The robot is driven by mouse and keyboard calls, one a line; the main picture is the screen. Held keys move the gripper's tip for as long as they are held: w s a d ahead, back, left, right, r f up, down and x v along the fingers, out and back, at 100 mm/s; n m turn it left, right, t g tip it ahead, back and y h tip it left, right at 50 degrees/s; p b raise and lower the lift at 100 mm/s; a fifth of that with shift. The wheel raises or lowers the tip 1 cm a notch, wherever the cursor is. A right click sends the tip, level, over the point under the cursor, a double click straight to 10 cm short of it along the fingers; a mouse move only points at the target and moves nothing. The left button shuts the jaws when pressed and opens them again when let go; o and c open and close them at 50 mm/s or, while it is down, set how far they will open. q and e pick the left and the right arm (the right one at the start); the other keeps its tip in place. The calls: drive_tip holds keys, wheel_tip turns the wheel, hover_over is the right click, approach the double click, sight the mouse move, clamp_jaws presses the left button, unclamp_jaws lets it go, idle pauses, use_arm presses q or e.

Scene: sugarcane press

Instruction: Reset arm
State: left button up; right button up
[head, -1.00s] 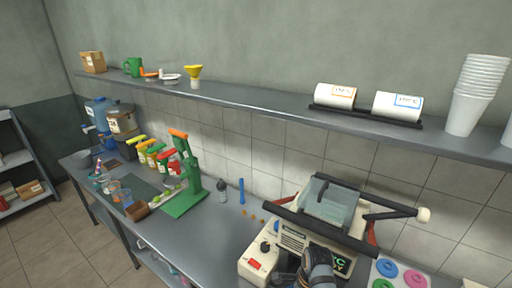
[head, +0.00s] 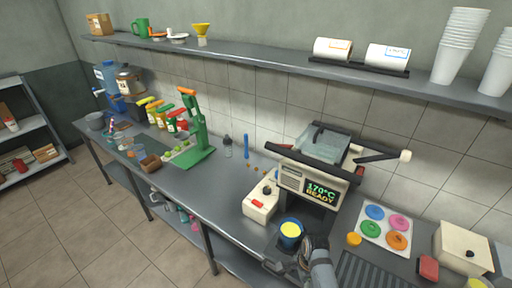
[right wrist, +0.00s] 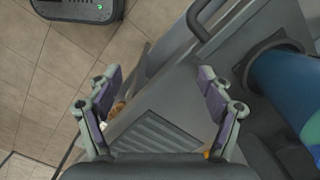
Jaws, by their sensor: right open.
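The machine's display reads 170°C READY. My left gripper is not in view.
The counter (head: 222,195) holds a green press (head: 195,135), sauce bottles (head: 160,118) and a board of coloured discs (head: 385,228). A shelf (head: 260,63) with cups and rolls runs above. Open floor (head: 110,225) lies at left.

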drive_tip(key=s+d+f+n+b, duration=0.25)
drive_tip(key=s+f, duration=0.25)
drive_tip(key=f, duration=0.4)
drive_tip(key=s+d+f+n+h+b, duration=0.1)
drive_tip(key=s+d+f+n+b, duration=0.1)
drive_tip(key=s+f+n, duration=0.5)
drive_tip(key=s+d+f+b, duration=0.2)
drive_tip(key=s+f, duration=0.2)
drive_tip(key=f, duration=0.8)
use_arm(q)
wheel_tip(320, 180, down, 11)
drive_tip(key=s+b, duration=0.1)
drive_tip(key=b, duration=0.3)
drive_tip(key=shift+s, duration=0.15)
use_arm(e)
drive_tip(key=s+d+f+n, duration=0.3)
drive_tip(key=s+f+n, duration=0.1)
drive_tip(key=s, duration=0.5)
drive_tip(key=s+d+f+n+t, duration=0.1)
drive_tip(key=s+d+f+n, duration=0.2)
drive_tip(key=s+f, duration=0.3)
drive_tip(key=s, duration=0.3)
drive_tip(key=shift+d+f+n+h, duration=0.15)
drive_tip(key=shift+d+n+h, duration=0.2)
drive_tip(key=shift+h, duration=0.05)
